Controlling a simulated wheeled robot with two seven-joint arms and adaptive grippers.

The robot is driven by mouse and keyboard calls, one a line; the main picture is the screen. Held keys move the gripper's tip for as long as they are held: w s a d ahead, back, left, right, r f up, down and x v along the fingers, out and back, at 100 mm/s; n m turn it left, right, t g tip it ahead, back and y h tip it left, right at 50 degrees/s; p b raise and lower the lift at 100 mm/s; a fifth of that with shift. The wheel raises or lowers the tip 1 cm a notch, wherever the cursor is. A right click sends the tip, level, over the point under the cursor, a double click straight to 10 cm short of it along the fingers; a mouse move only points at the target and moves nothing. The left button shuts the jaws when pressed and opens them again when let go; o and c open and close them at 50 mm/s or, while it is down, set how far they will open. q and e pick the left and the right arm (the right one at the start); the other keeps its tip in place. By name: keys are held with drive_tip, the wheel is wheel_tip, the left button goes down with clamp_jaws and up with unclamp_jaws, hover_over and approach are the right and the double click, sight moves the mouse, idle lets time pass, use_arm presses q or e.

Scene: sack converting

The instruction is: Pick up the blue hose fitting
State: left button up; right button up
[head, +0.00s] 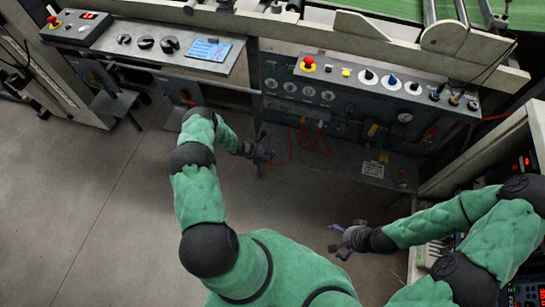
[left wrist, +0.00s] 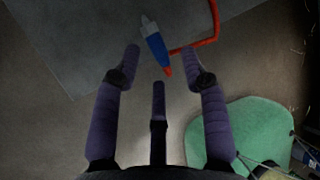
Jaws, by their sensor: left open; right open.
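The blue hose fitting (left wrist: 155,47) shows in the left wrist view, with a pale grey end at the top and a red tip at the bottom. A red hose (left wrist: 210,38) runs beside it. My left gripper (left wrist: 161,62) is open, its fingers spread, with the fitting just beyond and between the fingertips; nothing is gripped. In the head view my left gripper (head: 265,156) is in front of the control cabinet, where I cannot make out the fitting clearly. My right gripper (head: 340,240) is open and empty over the floor.
The control cabinet (head: 285,108) carries knobs, gauges and a red button (head: 308,64). Red hose (head: 313,140) hangs from its front. A labelled dark plate (head: 372,169) is low on the cabinet. A shelf with equipment stands at the right. Floor (head: 95,190) at left is clear.

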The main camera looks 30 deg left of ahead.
use_arm(q)
drive_tip(key=shift+x, duration=1)
clamp_jaws()
drive_tip(key=shift+r, duration=0.15)
